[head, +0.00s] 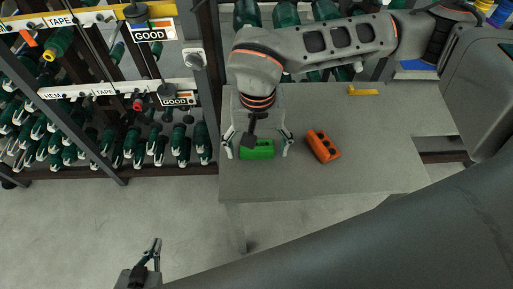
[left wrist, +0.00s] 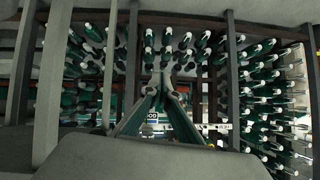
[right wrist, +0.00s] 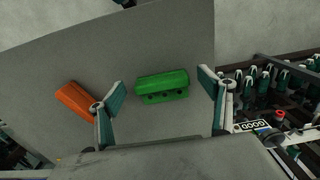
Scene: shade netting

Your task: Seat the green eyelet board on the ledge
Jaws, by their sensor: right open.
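The green eyelet board (head: 257,149) is a small green block lying near the left front part of a grey bench top (head: 300,180). My right gripper (head: 259,147) is above it, open, with one finger on each side. In the right wrist view the green board (right wrist: 162,86) shows dark round holes along one side and lies between the spread fingers (right wrist: 165,97), with gaps on both sides. My left gripper (head: 153,247) is low in the head view, away from the bench; its fingertips (left wrist: 161,88) meet, with nothing seen between them. I cannot tell which surface is the ledge.
An orange block with dark holes (head: 323,146) lies right of the green board. A yellow piece (head: 363,92) lies at the bench's back. Racks of green-and-white tools (head: 140,145) with labelled rails stand left of the bench. Open floor (head: 80,230) lies in front.

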